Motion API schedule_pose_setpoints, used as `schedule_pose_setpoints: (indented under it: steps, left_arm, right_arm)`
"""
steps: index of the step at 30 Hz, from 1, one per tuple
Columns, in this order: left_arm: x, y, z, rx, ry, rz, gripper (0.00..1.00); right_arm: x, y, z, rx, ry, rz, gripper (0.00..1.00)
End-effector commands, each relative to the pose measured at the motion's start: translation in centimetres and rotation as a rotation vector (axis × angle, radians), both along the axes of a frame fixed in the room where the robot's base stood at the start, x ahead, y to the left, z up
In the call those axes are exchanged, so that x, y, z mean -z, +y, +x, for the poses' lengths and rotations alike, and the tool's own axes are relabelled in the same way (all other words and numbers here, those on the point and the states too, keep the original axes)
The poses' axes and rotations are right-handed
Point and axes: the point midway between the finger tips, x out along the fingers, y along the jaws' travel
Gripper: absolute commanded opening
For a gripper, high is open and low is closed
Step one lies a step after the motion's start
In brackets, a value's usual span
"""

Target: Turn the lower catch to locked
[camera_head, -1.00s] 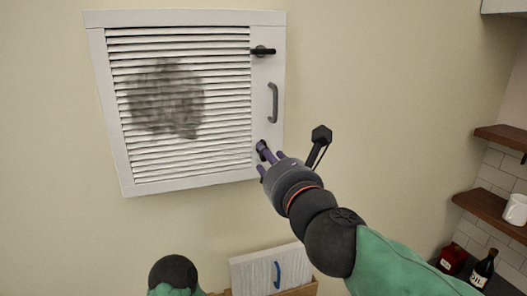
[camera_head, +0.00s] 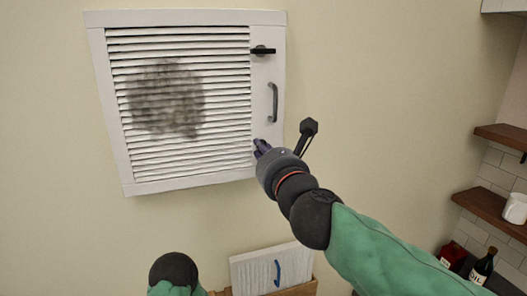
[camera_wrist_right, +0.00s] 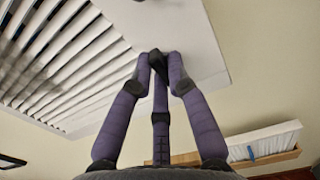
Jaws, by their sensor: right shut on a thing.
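A white louvred cover (camera_head: 220,175) with a dark smudge hangs on the wall. Its right border carries a black upper catch (camera_head: 263,51), lying horizontal, and a grey handle (camera_head: 273,102). The lower catch sits below the handle. In the head view my right gripper (camera_head: 260,147) hides it. In the right wrist view the dark lower catch (camera_wrist_right: 156,60) shows between the purple fingertips, which are shut on it. Its turn angle cannot be told. My left gripper is not in view.
Below the cover, a light slatted panel (camera_head: 260,272) with a blue handle stands in a brown box (camera_head: 301,289). The wall around the cover is bare.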

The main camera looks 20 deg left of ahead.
Motion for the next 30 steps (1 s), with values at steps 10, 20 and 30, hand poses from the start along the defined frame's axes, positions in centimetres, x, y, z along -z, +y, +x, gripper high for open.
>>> schedule_pose_setpoints:
  steps: [10, 20, 30]
  left_arm:
    - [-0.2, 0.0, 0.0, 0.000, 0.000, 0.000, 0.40]
    - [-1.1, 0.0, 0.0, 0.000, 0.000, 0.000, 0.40]
    - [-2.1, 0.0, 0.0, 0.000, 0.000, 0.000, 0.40]
  right_arm:
    - [0.0, 0.0, 0.0, 0.000, -0.034, -0.053, 0.00]
    - [0.0, 0.1, -0.1, 0.000, -0.172, -0.256, 0.00]
    - [0.2, 0.1, -0.1, 0.001, -0.354, -0.525, 0.00]
